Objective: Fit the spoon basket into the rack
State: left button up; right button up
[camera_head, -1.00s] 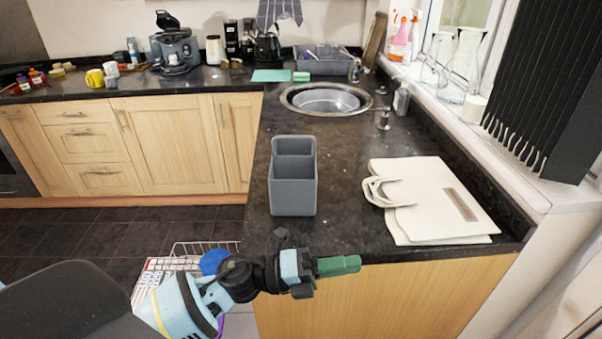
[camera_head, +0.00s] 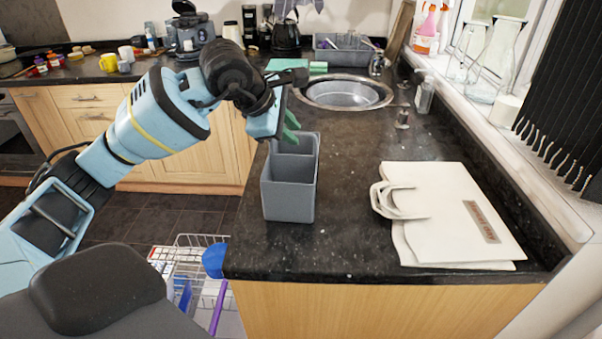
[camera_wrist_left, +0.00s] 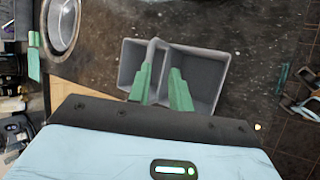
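The spoon basket (camera_head: 290,185), a grey open box with two compartments, stands upright on the dark counter near its left edge. It also shows from above in the left wrist view (camera_wrist_left: 205,65). My left gripper (camera_head: 293,128) is over the basket's back part, its green fingers pointing down. In the left wrist view, the fingers (camera_wrist_left: 160,75) are apart, one on each side of the divider wall. I cannot tell whether they touch it. The grey rack (camera_head: 343,58), with utensils in it, stands at the back beyond the sink. My right gripper is not in view.
The round sink (camera_head: 345,95) lies between basket and rack, with a soap dispenser (camera_head: 425,95) to its right. A folded white bag (camera_head: 445,220) lies right of the basket. A wire basket (camera_head: 190,255) stands on the floor. Counter between basket and bag is clear.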

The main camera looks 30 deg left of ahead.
pick_arm(q)
jog(key=shift+w+a+r+y, duration=0.3)
jog(key=shift+w+a+r, duration=0.05)
jog(key=shift+a, duration=0.15)
jog(key=shift+s+f, duration=0.1)
jog(key=shift+w+f, duration=0.2)
jog(key=shift+f, duration=0.05)
send_over(293, 164)
jog(key=w+d, duration=0.2)
jog(key=f, duration=0.5)
jog(key=shift+a+p, duration=0.25)
jog(key=shift+p, duration=0.05)
jog(key=shift+c, duration=0.2)
grip_shut()
